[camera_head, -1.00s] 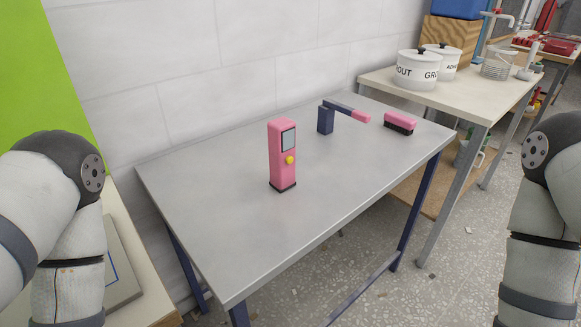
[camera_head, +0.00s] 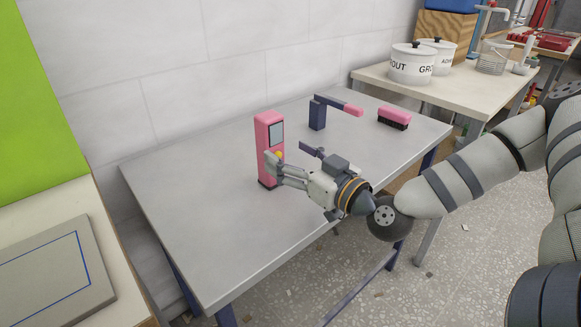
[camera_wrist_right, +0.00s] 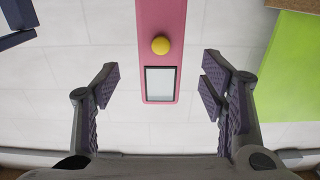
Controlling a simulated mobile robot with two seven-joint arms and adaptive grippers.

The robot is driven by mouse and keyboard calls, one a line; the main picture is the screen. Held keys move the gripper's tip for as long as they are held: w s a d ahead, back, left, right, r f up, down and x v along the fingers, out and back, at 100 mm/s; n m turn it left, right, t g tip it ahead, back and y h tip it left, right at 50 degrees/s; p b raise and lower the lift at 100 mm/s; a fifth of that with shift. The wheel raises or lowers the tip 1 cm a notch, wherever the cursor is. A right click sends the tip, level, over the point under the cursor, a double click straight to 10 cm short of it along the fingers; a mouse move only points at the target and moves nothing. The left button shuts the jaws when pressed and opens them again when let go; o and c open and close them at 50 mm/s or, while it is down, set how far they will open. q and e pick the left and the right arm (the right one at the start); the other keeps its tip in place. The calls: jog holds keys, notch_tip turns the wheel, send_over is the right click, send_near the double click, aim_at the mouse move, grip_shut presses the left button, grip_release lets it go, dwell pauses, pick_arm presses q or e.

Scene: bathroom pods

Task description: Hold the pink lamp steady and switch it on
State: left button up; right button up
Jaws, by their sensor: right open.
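The pink lamp (camera_head: 264,131) stands upright on the grey table (camera_head: 190,230), a tall block with a pale panel and a yellow button (camera_head: 279,154) on its face. My right gripper (camera_head: 289,160) is open in front of the lamp, its fingers pointing at it. The gripper partly hides the lamp's lower part in the head view. In the right wrist view the lamp (camera_wrist_right: 161,20) and its yellow button (camera_wrist_right: 160,45) show between the two spread fingers (camera_wrist_right: 162,88), with clear gaps on both sides. My left gripper is not in view.
A dark blue block with a pink-tipped arm (camera_head: 318,115) and a pink brush (camera_head: 394,117) stand behind, to the right. White pots (camera_head: 411,65) are on a second table at the back right. The table's left part is clear, and a white wall is behind.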

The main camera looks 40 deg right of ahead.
aim_at(276, 149)
jog(key=w, duration=0.2)
jog(key=w+b, duration=0.1)
jog(key=w, duration=0.3)
jog(key=shift+w+a+f, duration=0.15)
jog(key=shift+a+f, duration=0.15)
jog(key=shift+w+r, duration=0.15)
jog(key=shift+w, duration=0.15)
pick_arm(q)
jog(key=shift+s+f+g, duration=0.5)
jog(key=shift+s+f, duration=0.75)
pick_arm(e)
jog(key=c, duration=1.4)
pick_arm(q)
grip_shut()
